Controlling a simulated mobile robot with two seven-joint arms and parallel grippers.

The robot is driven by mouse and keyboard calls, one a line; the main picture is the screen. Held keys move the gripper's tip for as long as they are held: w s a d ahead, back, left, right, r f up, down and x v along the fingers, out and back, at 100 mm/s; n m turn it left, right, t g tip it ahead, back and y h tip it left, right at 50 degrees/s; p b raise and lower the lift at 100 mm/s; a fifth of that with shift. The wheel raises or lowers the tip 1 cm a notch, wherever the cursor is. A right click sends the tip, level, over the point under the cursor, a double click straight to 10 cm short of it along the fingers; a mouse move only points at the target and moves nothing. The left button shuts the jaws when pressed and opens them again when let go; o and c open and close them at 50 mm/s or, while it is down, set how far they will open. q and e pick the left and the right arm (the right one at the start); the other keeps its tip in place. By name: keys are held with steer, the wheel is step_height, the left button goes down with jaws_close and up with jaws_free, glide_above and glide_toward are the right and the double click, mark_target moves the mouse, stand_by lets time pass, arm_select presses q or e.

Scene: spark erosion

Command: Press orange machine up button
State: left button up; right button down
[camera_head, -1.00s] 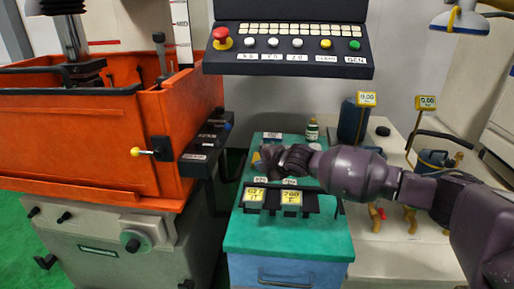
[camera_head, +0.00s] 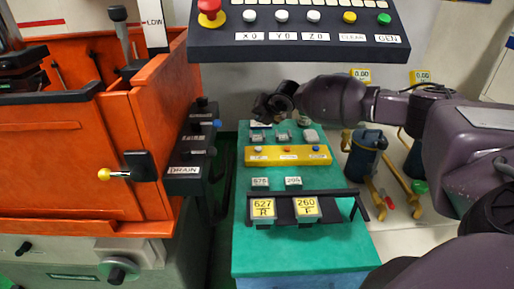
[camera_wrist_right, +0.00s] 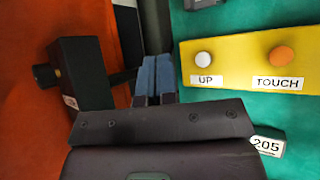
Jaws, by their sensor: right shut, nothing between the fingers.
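The orange machine (camera_head: 120,130) stands at the left, with a black control box (camera_head: 190,160) on its side holding small knobs, one blue, and a "DRAIN" label. A yellow button strip (camera_head: 256,161) lies on the teal cart, with white, orange and blue buttons. In the right wrist view, the strip (camera_wrist_right: 238,72) shows a white button (camera_wrist_right: 204,58) labelled "UP" and an orange button (camera_wrist_right: 281,55) labelled "TOUCH". My right gripper (camera_head: 268,106) is over the cart's far end, beyond the strip. Its blue fingertips (camera_wrist_right: 155,75) are together and empty, left of "UP" in the wrist view.
A black console (camera_head: 300,45) with a red emergency knob overhangs the cart. The teal cart (camera_head: 290,250) carries a black rack with yellow number tags (camera_head: 262,207). Blue bottle-like items (camera_head: 365,155) stand on the pale surface at right.

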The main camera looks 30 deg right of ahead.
steer(key=shift+f+b, duration=0.9)
steer(key=shift+f, duration=0.15)
steer(key=b, duration=0.4)
glide_above(260, 148)
step_height(260, 148, down, 5)
steer(key=shift+f, duration=0.9)
